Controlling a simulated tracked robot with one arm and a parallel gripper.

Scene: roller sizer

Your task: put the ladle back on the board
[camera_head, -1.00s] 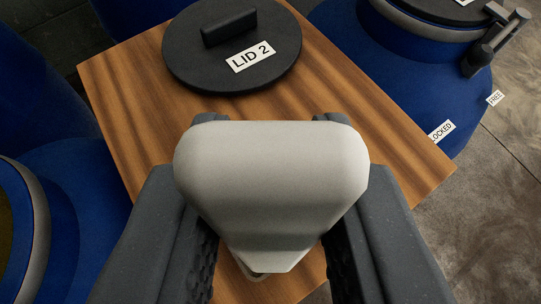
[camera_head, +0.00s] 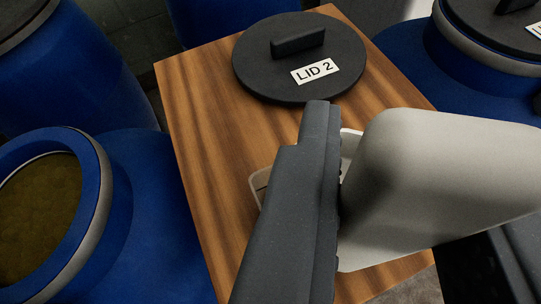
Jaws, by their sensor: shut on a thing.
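A large pale grey-white body (camera_head: 435,185), which I take to be part of the ladle, fills the right middle of the view. My gripper (camera_head: 318,150) is shut on it; one dark finger shows along its left side, and the other finger is mostly hidden. A pale-rimmed shape (camera_head: 258,183) shows behind the visible finger; I cannot tell if it belongs to the ladle or lies on the wood. The wooden board (camera_head: 205,130) lies below and beyond the gripper. The contact between the ladle and the board is hidden.
A round black lid marked LID 2 (camera_head: 300,60) lies at the board's far end. An open blue drum (camera_head: 95,215) with brownish contents stands at the left. More blue drums stand at the far left (camera_head: 75,75) and right (camera_head: 440,65). The board's left strip is bare.

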